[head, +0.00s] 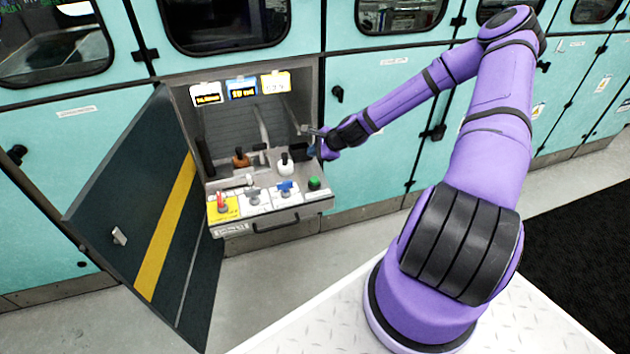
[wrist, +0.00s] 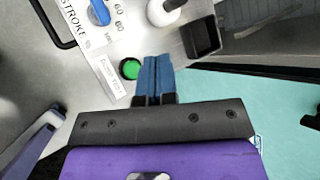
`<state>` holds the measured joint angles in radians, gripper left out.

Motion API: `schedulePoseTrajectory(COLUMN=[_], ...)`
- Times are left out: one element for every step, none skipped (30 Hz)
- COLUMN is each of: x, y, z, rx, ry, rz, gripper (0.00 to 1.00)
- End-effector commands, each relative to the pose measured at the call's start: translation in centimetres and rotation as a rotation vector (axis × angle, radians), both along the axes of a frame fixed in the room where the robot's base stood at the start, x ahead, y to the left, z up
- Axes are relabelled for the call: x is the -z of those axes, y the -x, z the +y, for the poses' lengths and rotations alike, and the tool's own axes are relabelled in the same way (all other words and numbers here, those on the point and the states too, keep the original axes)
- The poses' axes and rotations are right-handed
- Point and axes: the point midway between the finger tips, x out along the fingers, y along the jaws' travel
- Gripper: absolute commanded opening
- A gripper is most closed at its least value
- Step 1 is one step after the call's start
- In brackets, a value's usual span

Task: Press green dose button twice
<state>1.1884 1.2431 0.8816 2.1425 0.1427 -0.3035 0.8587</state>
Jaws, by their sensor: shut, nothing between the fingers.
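The green dose button (head: 314,183) sits at the right end of the control panel (head: 262,212), inside the open cabinet. In the wrist view the green button (wrist: 130,69) lies just left of my gripper's blue fingertips (wrist: 155,62). My gripper (head: 312,150) is shut and empty, its fingers side by side. In the head view it is near the right edge of the cabinet, above and behind the button. The fingertips appear apart from the button, but the height of the gap cannot be told.
The dark cabinet door (head: 150,215) hangs open at left. A black box (wrist: 201,37) is near the fingers.

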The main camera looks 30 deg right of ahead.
Motion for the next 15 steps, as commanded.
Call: schedulePoseTrajectory(x=[0.0, 0.0, 0.1, 0.2, 0.3, 0.5, 0.7, 1.0, 1.3, 1.7, 2.0, 2.6, 2.9, 3.3, 3.9], y=[0.0, 0.0, 0.0, 0.0, 0.0, 0.0, 0.0, 0.0, 0.0, 0.0, 0.0, 0.0, 0.1, 0.1, 0.0], z=[0.0, 0.0, 0.0, 0.0, 0.0, 0.0, 0.0, 0.0, 0.0, 0.0, 0.1, 0.1, 0.0, 0.1, 0.0], rx=[0.000, 0.000, 0.000, 0.001, 0.001, 0.000, 0.000, 0.000, 0.000, 0.000, 0.000, 0.000, 0.001, 0.001, 0.000], ry=[0.000, 0.000, 0.000, -0.001, -0.001, -0.001, -0.001, -0.001, -0.001, -0.001, -0.002, -0.002, -0.001, -0.001, -0.002], rz=[0.000, 0.000, 0.000, 0.000, 0.000, 0.000, 0.000, 0.000, 0.000, 0.000, 0.001, 0.001, 0.001, 0.001, 0.001], gripper=[0.00, 0.00, 0.00, 0.00, 0.00, 0.00, 0.00, 0.00, 0.00, 0.00, 0.00, 0.00, 0.00, 0.00, 0.00])
